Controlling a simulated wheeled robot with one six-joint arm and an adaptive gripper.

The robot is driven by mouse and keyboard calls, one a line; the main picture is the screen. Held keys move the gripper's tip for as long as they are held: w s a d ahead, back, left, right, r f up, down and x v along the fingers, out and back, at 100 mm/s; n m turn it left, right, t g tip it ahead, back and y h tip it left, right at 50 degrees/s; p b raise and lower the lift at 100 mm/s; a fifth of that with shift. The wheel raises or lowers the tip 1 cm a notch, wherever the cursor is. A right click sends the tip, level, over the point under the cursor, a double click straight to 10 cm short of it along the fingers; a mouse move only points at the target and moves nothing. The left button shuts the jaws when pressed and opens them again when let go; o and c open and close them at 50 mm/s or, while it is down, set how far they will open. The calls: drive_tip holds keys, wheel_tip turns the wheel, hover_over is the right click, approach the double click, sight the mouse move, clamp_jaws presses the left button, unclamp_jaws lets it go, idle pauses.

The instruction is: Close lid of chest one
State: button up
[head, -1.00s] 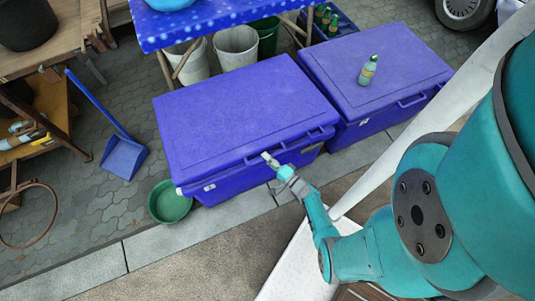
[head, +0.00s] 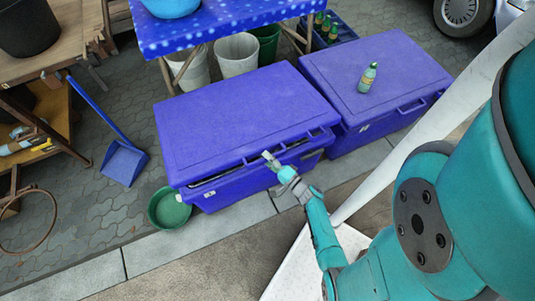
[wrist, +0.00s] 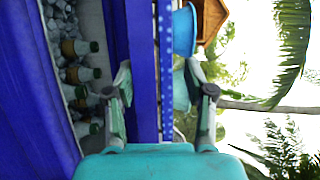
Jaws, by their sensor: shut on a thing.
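Two blue chests stand side by side. The left chest (head: 250,178) has its lid (head: 235,105) raised slightly, with a dark gap along the front left. I cannot read which is chest one. My gripper (head: 269,158) is at the front edge of the left lid, near its handle. In the wrist view my gripper (wrist: 158,78) has one finger on each side of the lid edge (wrist: 140,50), shut on it. Bottles in ice (wrist: 78,75) show inside the open chest. The exact finger contact is hard to see.
A green bowl (head: 169,209) and a blue dustpan (head: 123,162) are on the left ground. A blue-clothed table (head: 215,32) stands behind, with buckets under it.

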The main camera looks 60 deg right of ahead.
drive_tip(key=shift+r, duration=2.2)
